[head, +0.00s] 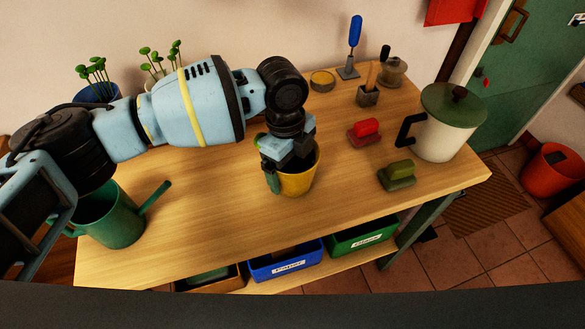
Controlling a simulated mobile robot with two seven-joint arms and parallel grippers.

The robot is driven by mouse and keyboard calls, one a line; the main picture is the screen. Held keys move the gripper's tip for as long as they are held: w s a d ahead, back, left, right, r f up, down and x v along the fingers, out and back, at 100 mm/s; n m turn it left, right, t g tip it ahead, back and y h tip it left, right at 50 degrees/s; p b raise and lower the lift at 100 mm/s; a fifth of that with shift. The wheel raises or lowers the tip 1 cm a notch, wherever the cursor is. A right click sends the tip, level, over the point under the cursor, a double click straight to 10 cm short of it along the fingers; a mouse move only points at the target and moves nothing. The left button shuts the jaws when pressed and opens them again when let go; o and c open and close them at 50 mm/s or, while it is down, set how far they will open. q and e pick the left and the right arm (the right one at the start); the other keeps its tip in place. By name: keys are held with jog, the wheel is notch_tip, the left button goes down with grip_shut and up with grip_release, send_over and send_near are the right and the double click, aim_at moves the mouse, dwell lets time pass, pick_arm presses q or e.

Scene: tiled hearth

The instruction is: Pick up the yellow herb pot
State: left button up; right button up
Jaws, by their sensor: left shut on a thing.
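The yellow herb pot (298,184) stands upright near the middle of the wooden table (225,225). My left arm reaches in from the left, and my left gripper (283,160) points down at the pot's near-left rim. It is shut on the pot. The gripper covers the pot's left and upper part, and little of any plant shows. A dark green piece hangs at the left side of the gripper. Whether the pot touches the table cannot be told for sure. My right gripper is not in view.
A green watering can (108,218) stands at the left. Herb pots stand at the back left. Bins (284,262) sit on a lower shelf. The front table area is clear.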

aim_at(293, 166)
pick_arm(q)
jog(key=shift+r, duration=0.1)
jog(key=shift+c, duration=0.5)
jog(key=shift+r, duration=0.1)
jog(key=shift+w+r, duration=0.1)
jog(key=shift+r, duration=0.15)
jog(key=r, duration=0.3)
jog(key=shift+s+a, duration=0.1)
jog(key=shift+s, duration=0.25)
jog(key=s+a, duration=0.2)
jog(key=s, duration=0.5)
jog(key=s+a+r+p, duration=0.1)
jog(key=s+a, duration=0.1)
jog(key=s, duration=0.5)
jog(key=shift+s+a, duration=0.3)
jog(key=shift+a, duration=0.05)
